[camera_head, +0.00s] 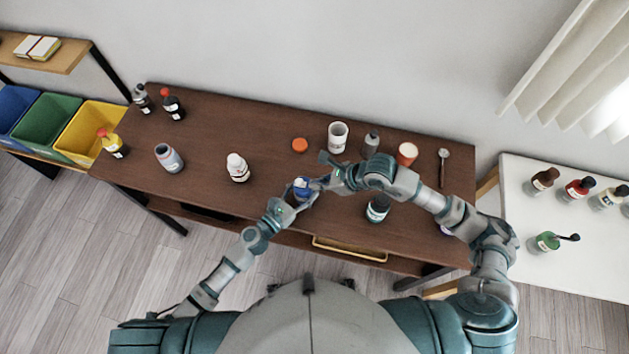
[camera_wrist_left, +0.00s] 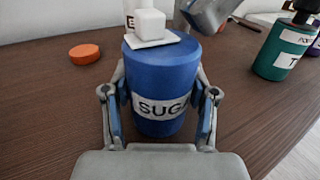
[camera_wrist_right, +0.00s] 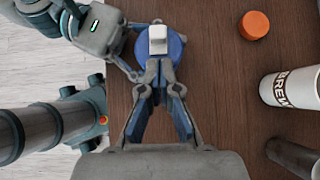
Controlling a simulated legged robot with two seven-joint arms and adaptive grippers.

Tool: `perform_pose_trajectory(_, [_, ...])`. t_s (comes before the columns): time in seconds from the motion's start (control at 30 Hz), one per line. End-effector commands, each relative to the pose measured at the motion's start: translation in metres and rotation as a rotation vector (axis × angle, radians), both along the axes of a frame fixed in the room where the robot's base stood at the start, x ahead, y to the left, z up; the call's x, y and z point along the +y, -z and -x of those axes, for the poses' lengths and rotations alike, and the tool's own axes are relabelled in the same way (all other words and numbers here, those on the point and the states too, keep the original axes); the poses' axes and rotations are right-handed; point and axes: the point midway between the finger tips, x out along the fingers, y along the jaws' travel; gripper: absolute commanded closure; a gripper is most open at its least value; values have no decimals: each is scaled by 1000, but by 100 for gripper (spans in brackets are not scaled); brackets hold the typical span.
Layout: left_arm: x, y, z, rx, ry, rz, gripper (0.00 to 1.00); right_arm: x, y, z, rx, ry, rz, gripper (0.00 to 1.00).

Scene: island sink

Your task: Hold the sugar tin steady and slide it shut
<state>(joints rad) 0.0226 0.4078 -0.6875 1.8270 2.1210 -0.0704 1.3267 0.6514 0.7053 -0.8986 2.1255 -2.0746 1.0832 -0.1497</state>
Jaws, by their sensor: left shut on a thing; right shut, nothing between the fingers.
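The blue sugar tin (camera_head: 301,188) stands upright near the table's front edge; its white label shows in the left wrist view (camera_wrist_left: 160,107). A white lid piece with a block-shaped knob (camera_wrist_left: 150,24) sits on its top, also seen in the right wrist view (camera_wrist_right: 158,37). My left gripper (camera_wrist_left: 162,95) is shut around the tin's sides, one finger on each side. My right gripper (camera_wrist_right: 158,64) is shut and empty, its tips over the tin's top beside the knob. I cannot tell whether they touch it.
A teal jar (camera_head: 378,209) is right of the tin, a white bottle (camera_head: 238,168) left. The wooden table (camera_head: 205,130) has free room between them.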

Motion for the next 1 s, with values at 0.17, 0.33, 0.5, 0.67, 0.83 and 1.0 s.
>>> perform_pose_trajectory(0.17, [1, 1, 0, 1, -1, -1, 81, -35, -15, 11, -4, 1, 1, 100])
perform_pose_trajectory(0.33, [0, 1, 0, 1, -1, -1, 81, -62, -43, 21, -3, 2, 2, 100])
perform_pose_trajectory(0.5, [0, 1, 0, 1, -1, -1, 81, -79, -62, 27, -2, 2, 2, 100])
perform_pose_trajectory(0.67, [0, 1, 0, 1, -1, 0, 81, -86, -70, 30, -1, 0, 0, 100])
perform_pose_trajectory(0.83, [1, 1, 0, 1, -1, 0, 81, -86, -71, 31, -1, -1, 0, 100])
perform_pose_trajectory(1.0, [1, 1, 0, 1, -1, -1, 20, -86, -71, 30, 0, 0, 0, 100])
